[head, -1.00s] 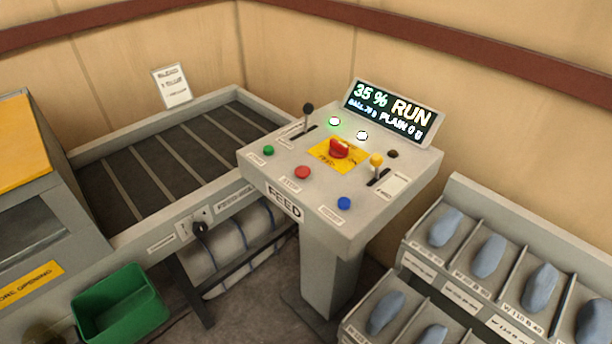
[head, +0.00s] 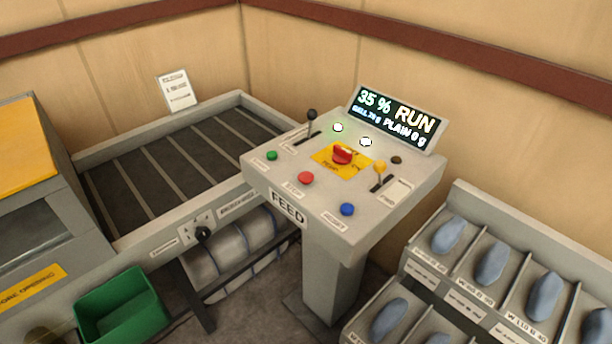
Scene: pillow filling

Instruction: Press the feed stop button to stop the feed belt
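The feed control panel (head: 263,172) stands on a pedestal in the middle of the head view. Its red button (head: 306,178), labelled what looks like STOP, sits near the front edge, between a green button (head: 272,155) on the left and a blue button (head: 347,209) on the right. A larger red knob (head: 342,154) sits on a yellow plate behind it. The feed belt (head: 165,165) runs at the left of the panel. Neither gripper is in view.
Two levers stand on the panel, one black-knobbed (head: 312,116) and one yellow-knobbed (head: 380,167). A green bin (head: 122,309) is at the lower left. A rack (head: 456,192) with several blue-grey objects is at the lower right. The space above the panel is clear.

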